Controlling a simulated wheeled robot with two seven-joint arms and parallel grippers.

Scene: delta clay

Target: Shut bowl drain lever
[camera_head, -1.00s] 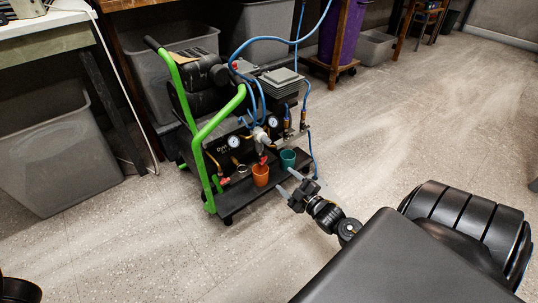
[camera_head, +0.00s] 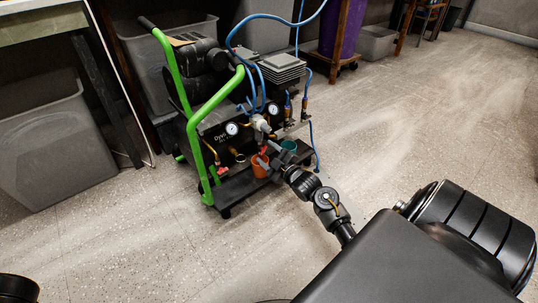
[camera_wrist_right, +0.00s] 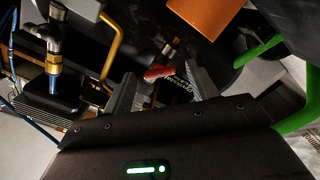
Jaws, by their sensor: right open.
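A small red lever (camera_wrist_right: 158,72) shows in the right wrist view, between the two finger tips of my right gripper (camera_wrist_right: 160,76). The fingers stand apart on either side of it, and I cannot tell whether either touches it. In the head view my right gripper (camera_head: 268,156) is open at the front of the compressor, just above the orange cup (camera_head: 260,171). There the gripper largely hides the lever. Another red handle (camera_head: 222,170) sits low on the left of the compressor front. My left gripper is not in view.
The compressor has a green tubular frame (camera_head: 196,128), blue hoses and round gauges (camera_head: 232,128). A teal cup (camera_head: 289,145) stands right of the orange one on the black base. A brass pipe (camera_wrist_right: 113,40) runs near one finger.

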